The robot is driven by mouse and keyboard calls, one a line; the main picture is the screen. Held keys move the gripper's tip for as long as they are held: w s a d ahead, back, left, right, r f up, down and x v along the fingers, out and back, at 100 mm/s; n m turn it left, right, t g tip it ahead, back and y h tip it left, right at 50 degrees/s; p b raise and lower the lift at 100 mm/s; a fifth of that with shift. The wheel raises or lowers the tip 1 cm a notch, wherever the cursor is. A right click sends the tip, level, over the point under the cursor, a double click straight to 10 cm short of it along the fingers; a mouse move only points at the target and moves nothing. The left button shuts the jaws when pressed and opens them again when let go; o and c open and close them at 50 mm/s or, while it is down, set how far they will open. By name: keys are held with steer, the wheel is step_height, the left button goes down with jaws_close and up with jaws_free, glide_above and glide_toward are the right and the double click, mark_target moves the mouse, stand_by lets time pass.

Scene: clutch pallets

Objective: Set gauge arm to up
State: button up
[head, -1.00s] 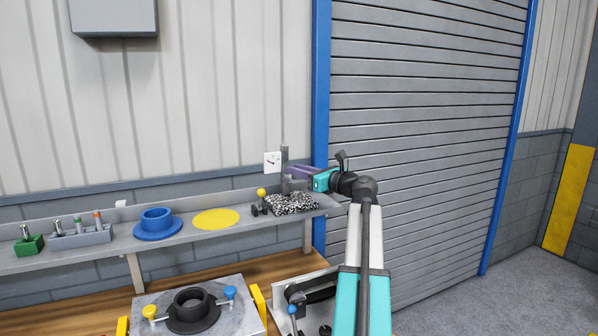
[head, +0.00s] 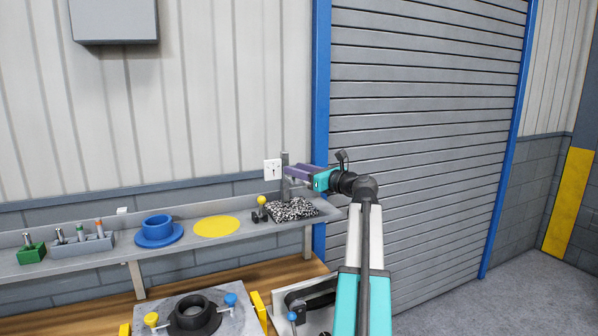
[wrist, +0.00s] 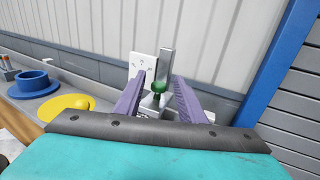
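The gauge has a grey upright post (head: 285,162) and a white square dial (head: 272,170) at the right end of the shelf. The dial's dark needle looks near vertical. In the wrist view a green knob (wrist: 160,84) stands in front of the post, between my two purple fingers. My gripper (wrist: 158,76) is open, with a narrow gap on each side of the knob. In the head view my gripper (head: 289,172) reaches the post from the right. The gauge arm is largely hidden behind the fingers.
The shelf (head: 195,242) also holds a yellow disc (head: 216,226), a yellow-balled dark part (head: 261,201), a blue flanged ring (head: 158,231), a grey pin holder (head: 82,248) and a green block (head: 31,253). A blue door post (head: 320,90) stands close right of the gauge.

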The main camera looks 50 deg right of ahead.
steer(key=s+b, duration=0.3)
steer(key=s, duration=1)
steer(key=shift+s, duration=0.4)
